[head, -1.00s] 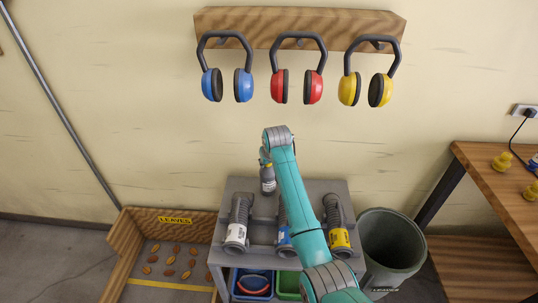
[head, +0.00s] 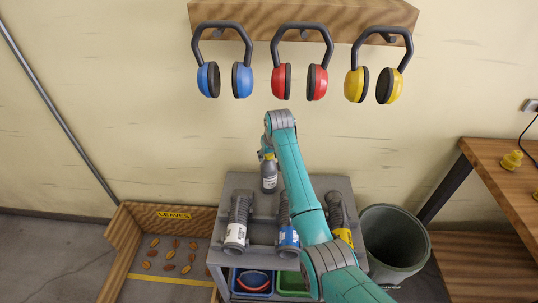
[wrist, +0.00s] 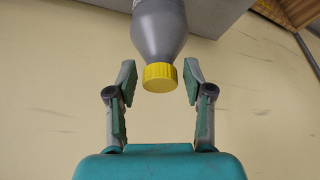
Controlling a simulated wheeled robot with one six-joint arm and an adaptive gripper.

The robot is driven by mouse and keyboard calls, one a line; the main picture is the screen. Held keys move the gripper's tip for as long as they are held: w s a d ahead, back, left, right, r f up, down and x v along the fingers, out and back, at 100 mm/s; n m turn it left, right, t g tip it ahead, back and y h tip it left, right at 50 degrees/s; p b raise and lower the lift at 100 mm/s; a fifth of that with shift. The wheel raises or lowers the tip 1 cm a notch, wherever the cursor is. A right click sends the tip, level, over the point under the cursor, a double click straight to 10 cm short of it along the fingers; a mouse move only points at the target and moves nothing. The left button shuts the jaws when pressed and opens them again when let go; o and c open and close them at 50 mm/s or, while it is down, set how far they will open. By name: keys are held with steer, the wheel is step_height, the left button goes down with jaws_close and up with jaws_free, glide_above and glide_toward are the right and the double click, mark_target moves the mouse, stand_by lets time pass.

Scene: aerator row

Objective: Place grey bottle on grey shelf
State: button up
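The grey bottle (head: 269,178), with a pale label, appears to stand upright on the top of the grey shelf (head: 264,208), near its back edge; its base contact is hard to make out. In the wrist view the bottle (wrist: 160,28) shows its yellow cap (wrist: 160,77) between the fingers of my gripper (wrist: 159,66). The fingers are open, with a gap on both sides of the cap. In the head view my gripper (head: 266,153) is small and partly hidden by my arm, just above the bottle.
Grey hoses (head: 240,215) with labels lie on the shelf top, either side of the bottle and under my arm. Blue (head: 252,281) and green (head: 292,283) bins sit below. A grey barrel (head: 393,240) stands right. Ear defenders (head: 299,70) hang above. A leaves box (head: 125,240) is left.

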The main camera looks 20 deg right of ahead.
stand_by(0.3)
steer(key=shift+s+r, duration=0.1)
steer(key=shift+r, duration=0.2)
steer(key=v, duration=0.2)
steer(key=shift+s+r, duration=0.1)
steer(key=shift+r, duration=0.2)
steer(key=s, duration=1.2)
steer(key=shift+d, duration=0.45)
steer(key=shift+f, duration=0.1)
